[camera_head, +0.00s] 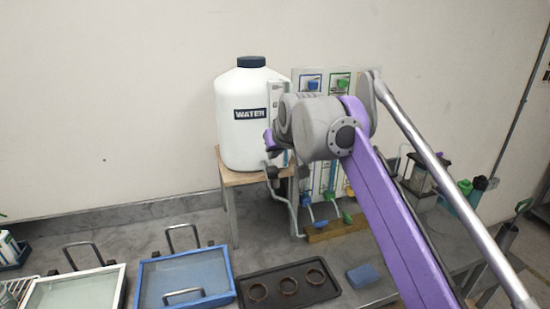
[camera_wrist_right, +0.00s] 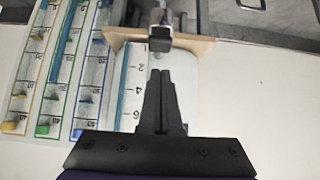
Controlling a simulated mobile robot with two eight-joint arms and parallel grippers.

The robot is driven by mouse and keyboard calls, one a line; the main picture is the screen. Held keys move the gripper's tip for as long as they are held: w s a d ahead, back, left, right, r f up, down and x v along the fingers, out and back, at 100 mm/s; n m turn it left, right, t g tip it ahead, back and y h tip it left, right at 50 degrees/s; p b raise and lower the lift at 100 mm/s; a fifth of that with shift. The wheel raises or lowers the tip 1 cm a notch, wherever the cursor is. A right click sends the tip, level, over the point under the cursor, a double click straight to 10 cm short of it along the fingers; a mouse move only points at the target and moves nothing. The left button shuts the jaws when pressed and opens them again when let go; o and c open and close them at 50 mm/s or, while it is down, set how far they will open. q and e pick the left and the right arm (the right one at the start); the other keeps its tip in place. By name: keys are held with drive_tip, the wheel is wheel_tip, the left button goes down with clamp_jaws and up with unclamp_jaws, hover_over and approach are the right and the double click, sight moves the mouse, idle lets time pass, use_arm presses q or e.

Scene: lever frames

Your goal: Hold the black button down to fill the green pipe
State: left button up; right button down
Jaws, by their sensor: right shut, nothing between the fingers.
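My right gripper (camera_wrist_right: 161,74) is shut and empty in the right wrist view, its fingers pointing at a black block (camera_wrist_right: 160,43), which looks like the black button. A small gap shows between the fingertips and the block; I cannot tell the depth. In the head view, my right wrist hides the fingers in front of the white water tank (camera_head: 241,115). The pipe panel (camera_wrist_right: 60,70) has yellow, green and blue marked columns. A green valve handle (camera_head: 347,217) is at the panel's foot in the head view. My left gripper is out of view.
The tank stands on a wooden stand (camera_head: 229,205). A blue-rimmed tray (camera_head: 141,285), a black tray with several rings (camera_head: 240,298) and a blue sponge (camera_head: 362,276) are along the front. My right arm crosses the right side. Bare grey counter shows left of the stand.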

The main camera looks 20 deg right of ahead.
drive_tip(key=v, duration=1)
drive_tip(key=shift+a, duration=0.1)
idle(0.5)
drive_tip(key=s+f+g, duration=0.1)
drive_tip(key=s+f, duration=0.7)
drive_tip(key=f, duration=0.5)
drive_tip(key=s+f+g, duration=0.1)
drive_tip(key=s+f, duration=0.8)
drive_tip(key=f, duration=0.5)
drive_tip(key=s+f+g, duration=0.1)
drive_tip(key=s+f, duration=0.8)
drive_tip(key=f, duration=0.4)
drive_tip(key=shift+f, duration=0.35)
idle(0.4)
